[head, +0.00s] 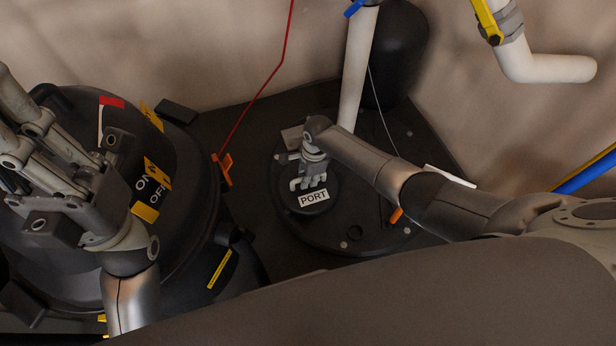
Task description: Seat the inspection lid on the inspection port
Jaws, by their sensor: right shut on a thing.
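The inspection lid (325,190) appears as a small dark disc with a white PORT label at its front edge. It lies over a larger dark round plate with bolts (381,233), where the inspection port opening is not visible. My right gripper (309,182) reaches in from the right, points down and is shut at the lid's middle, on what seems to be its handle. I cannot tell whether the lid touches the plate or is slightly raised. My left gripper (22,135) is at the far left above a dark drum; its fingertips are cut off or unclear.
The dark drum (190,235) with ON/OFF labels stands at the left. A pale vertical pipe (358,70) and a dark cylinder (400,50) rise behind the plate. A red line with an orange clip (225,168) runs between drum and plate.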

